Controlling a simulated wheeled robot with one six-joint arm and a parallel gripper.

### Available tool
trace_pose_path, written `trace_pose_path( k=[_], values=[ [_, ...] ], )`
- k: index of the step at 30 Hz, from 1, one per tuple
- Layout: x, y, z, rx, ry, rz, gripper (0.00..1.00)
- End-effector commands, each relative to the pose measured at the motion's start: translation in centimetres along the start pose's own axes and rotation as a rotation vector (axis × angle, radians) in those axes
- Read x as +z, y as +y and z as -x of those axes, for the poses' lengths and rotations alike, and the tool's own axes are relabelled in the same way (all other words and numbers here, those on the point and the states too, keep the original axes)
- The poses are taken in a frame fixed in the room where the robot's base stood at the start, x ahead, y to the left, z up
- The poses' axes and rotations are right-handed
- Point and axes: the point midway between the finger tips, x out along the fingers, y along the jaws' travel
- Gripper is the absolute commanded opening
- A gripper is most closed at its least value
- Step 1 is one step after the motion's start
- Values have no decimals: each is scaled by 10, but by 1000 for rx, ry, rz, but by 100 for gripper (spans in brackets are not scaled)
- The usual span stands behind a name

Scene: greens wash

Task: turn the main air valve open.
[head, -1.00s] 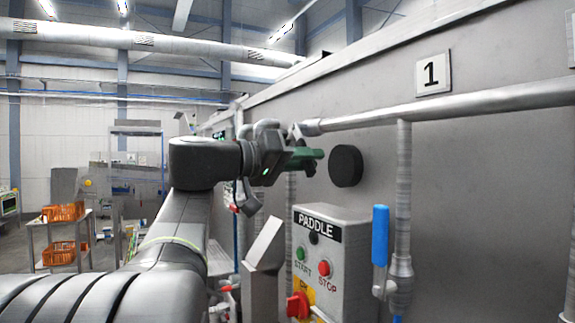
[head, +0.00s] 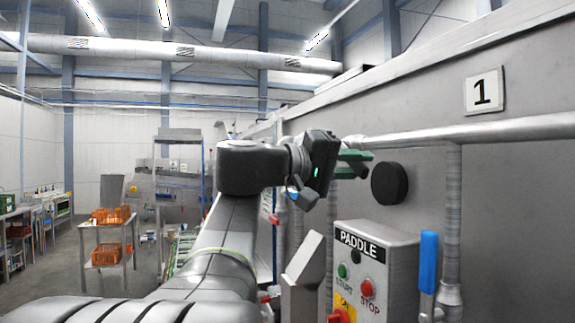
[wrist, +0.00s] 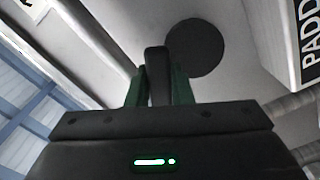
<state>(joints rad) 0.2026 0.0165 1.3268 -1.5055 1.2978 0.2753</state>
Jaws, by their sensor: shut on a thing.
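My gripper (head: 358,163) is at the end of my outstretched arm, beside the grey tank wall. Its green fingers point right, towards a round black disc (head: 390,184) on that wall. In the wrist view, the fingers are closed on a dark, upright bar (wrist: 158,68). The black disc (wrist: 195,48) shows just beyond it. I cannot tell whether the bar joins the disc, or whether either belongs to the main air valve. A blue lever handle (head: 428,262) stands upright on a pipe fitting at lower right, apart from my gripper.
A grey PADDLE control box (head: 376,265) with green and red buttons stands below the gripper. A horizontal pipe (head: 500,130) runs along the wall under a sign "1" (head: 484,93). Shelves with orange crates (head: 110,214) stand far left, with open floor around them.

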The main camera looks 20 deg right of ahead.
Motion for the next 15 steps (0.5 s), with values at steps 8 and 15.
trace_pose_path(
  k=[8, 15],
  values=[
    [-1, 1, 0, 1, 2, -3, 30],
    [0, 0, 0, 1, 1, -2, 42]
  ],
)
